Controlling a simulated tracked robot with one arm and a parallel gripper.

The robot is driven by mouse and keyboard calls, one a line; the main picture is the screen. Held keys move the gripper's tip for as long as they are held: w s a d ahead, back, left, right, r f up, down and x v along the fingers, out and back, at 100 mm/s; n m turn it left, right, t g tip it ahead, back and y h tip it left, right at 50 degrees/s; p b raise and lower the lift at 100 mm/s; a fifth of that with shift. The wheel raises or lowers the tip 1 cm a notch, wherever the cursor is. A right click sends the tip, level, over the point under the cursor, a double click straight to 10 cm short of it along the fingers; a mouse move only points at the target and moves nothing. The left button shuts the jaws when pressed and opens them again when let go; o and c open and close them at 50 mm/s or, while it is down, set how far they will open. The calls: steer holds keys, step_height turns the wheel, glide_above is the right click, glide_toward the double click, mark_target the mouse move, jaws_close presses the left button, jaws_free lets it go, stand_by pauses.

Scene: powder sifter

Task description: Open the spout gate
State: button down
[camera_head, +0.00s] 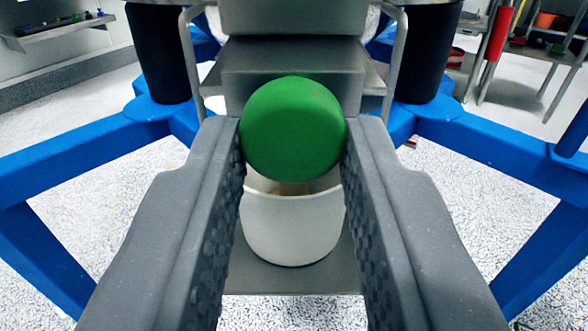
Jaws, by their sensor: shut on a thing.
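A round green knob (293,130) is in the middle of the view, in front of the grey metal spout (290,58). My gripper (294,140) has one finger on each side of the knob and is shut on it. The knob hides most of the lower front of the spout, so I cannot see how far the gate stands open. A white bucket (293,225) is below and behind the knob, with some light brown matter just visible inside.
The bucket stands on a grey metal plate (290,281). Blue frame legs (90,141) and dark cylindrical mounts (160,50) flank the spout on both sides. A wall shelf (60,32) is at the far left and a rack with coloured items (545,40) at the far right.

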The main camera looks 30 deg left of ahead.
steer(key=shift+s+d, duration=0.15)
steer(key=shift+s, duration=0.05)
steer(key=c, duration=1.1)
jaws_free()
steer(key=shift+c, duration=0.2)
steer(key=p+v, duration=0.8)
steer(key=v, duration=0.5)
steer(key=shift+s, duration=0.35)
